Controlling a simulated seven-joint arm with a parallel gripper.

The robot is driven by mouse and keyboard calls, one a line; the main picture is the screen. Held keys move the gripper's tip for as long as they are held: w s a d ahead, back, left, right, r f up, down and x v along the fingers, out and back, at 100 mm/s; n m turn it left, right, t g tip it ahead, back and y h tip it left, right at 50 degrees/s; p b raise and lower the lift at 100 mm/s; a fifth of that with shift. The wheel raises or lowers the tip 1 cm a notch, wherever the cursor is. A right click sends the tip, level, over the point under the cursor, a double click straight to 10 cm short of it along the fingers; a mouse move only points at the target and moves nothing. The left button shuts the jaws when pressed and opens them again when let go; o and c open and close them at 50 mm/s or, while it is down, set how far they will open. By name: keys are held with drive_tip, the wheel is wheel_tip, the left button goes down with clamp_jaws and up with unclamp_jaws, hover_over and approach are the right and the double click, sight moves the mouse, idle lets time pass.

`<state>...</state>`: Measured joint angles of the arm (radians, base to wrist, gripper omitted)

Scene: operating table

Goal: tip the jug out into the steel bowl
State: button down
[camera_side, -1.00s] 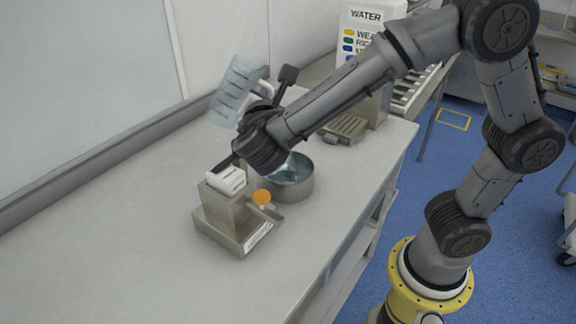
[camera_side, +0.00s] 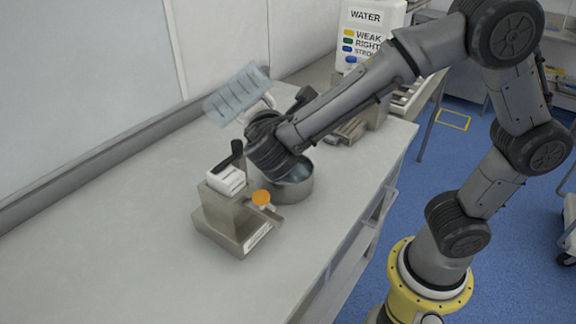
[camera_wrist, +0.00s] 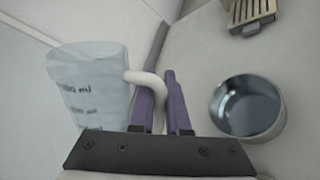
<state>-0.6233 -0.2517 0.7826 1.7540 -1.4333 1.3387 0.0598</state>
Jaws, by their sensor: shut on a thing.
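The clear jug (camera_side: 237,95) with dark graduation marks is held up above the counter, strongly tilted in the side view. The jug also shows in the wrist view (camera_wrist: 92,85), with its white handle between my fingers. My gripper (camera_wrist: 170,95) is shut on that handle; in the side view the fingers are mostly hidden behind my wrist. The steel bowl (camera_side: 297,189) stands on the counter, partly hidden by my wrist. In the wrist view the bowl (camera_wrist: 247,106) is to the right of the jug, apart from it, with a shiny, bluish-grey inside.
A steel device (camera_side: 228,215) with a white block and an orange knob stands in front of the bowl. A white water container (camera_side: 368,30) stands at the back. A slotted metal tray (camera_wrist: 252,12) lies beyond the bowl. The counter's left part (camera_side: 110,220) is clear.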

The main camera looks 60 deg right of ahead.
drive_tip(key=shift+w+a+r+m+y, duration=0.1)
drive_tip(key=shift+w+a+m+y, duration=0.25)
drive_tip(key=shift+m, duration=0.45)
idle(0.4)
drive_tip(key=shift+w+a+f+m+t+y, duration=0.1)
drive_tip(key=shift+a+f+m+t+y, duration=0.15)
drive_tip(key=shift+f+m+t, duration=0.2)
idle(0.6)
drive_tip(key=shift+s+d+f+m+y, duration=0.15)
drive_tip(key=shift+f+m+y, duration=0.05)
drive_tip(key=shift+f+m, duration=0.2)
drive_tip(key=shift+s+d+f+m+y, duration=0.1)
drive_tip(key=shift+d+f+m+y, duration=0.05)
drive_tip(key=shift+f+m+y, duration=0.15)
idle(0.6)
drive_tip(key=shift+w+a+f+m+t, duration=0.2)
drive_tip(key=shift+f+m+t, duration=0.15)
drive_tip(key=shift+m, duration=0.3)
idle(0.4)
drive_tip(key=shift+w+a+r+m+y, duration=0.2)
drive_tip(key=shift+r+m+y, duration=0.15)
drive_tip(key=shift+m, duration=0.35)
idle(0.4)
drive_tip(key=shift+w+a+f+m+t+y+p, duration=0.1)
drive_tip(key=shift+f+m+t+y+p, duration=0.3)
drive_tip(key=shift+m, duration=0.25)
drive_tip(key=shift+a+f+m+t+y+p, duration=0.1)
drive_tip(key=shift+f+m+t+y+p, duration=0.15)
drive_tip(key=shift+f+m, duration=0.35)
idle(1.0)
